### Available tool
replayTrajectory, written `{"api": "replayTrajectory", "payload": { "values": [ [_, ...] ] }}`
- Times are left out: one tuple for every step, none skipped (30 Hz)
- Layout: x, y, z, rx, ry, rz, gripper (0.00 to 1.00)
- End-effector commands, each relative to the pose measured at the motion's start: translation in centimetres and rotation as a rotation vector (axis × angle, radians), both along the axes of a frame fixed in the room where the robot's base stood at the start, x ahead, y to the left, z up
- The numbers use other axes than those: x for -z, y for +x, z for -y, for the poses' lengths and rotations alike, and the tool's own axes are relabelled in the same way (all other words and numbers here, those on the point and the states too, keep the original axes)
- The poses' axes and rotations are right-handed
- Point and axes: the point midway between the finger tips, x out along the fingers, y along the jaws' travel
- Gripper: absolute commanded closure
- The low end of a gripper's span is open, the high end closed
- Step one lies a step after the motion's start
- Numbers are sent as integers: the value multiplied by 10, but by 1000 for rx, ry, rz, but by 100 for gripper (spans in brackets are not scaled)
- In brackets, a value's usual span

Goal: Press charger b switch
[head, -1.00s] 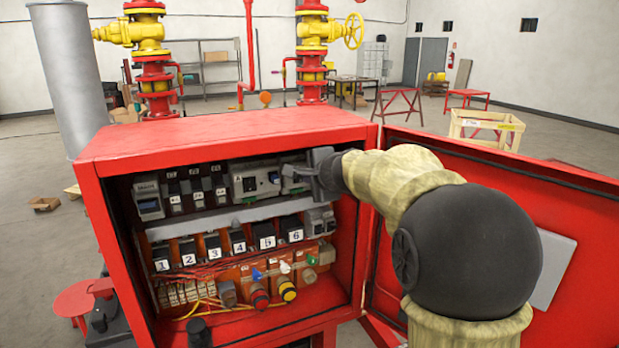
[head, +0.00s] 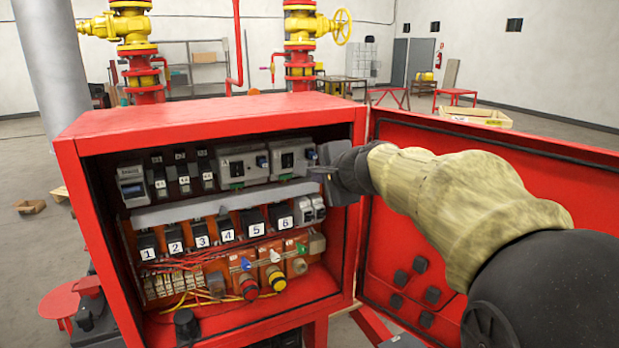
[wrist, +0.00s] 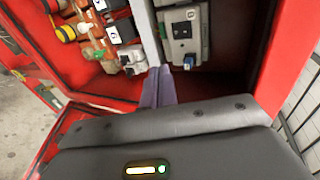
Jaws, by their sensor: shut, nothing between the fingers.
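Two grey charger-like modules sit side by side in the top row of the open red cabinet, a left one (head: 243,166) and a right one (head: 291,158). Their lettering is too small to read, so I cannot tell which is charger b. Each has a dark socket and a small blue switch. My gripper (head: 318,172) is shut and empty just right of the right module. In the wrist view a grey module (wrist: 183,38) with a blue switch (wrist: 188,63) lies just beyond and right of my fingertips (wrist: 160,75). Contact cannot be told.
The red cabinet (head: 210,115) has its door (head: 480,155) swung open at right, beside my arm. A grey duct (head: 220,202) runs below the top row. Numbered black breakers (head: 227,228) and coloured knobs (head: 275,277) sit lower down.

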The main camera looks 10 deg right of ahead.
Motion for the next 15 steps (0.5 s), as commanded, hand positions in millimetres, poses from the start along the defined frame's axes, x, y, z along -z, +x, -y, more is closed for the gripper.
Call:
{"api": "replayTrajectory", "payload": {
  "values": [
    [0, -10, 1, -3, -1, 2, 100],
    [-1, -14, 1, -4, 0, 3, 100],
    [-2, -19, 2, -5, 0, 3, 100],
    [-2, -23, 2, -6, -1, 3, 100],
    [-3, -26, 2, -7, -1, 2, 100],
    [-3, -29, 3, -8, 0, 1, 100],
    [-4, -31, 3, -8, 0, 1, 100],
    [-4, -33, 4, -8, 0, 1, 100],
    [-5, -34, 4, -8, 0, 1, 100],
    [-5, -35, 4, -7, 0, 1, 100],
    [-5, -35, 4, -7, 0, 0, 100],
    [-5, -35, 5, -7, 0, 0, 100],
    [-5, -35, 5, -7, 0, 0, 100],
    [-5, -35, 5, -7, 0, 0, 100],
    [-5, -35, 5, -6, -1, 0, 100]
  ]
}}
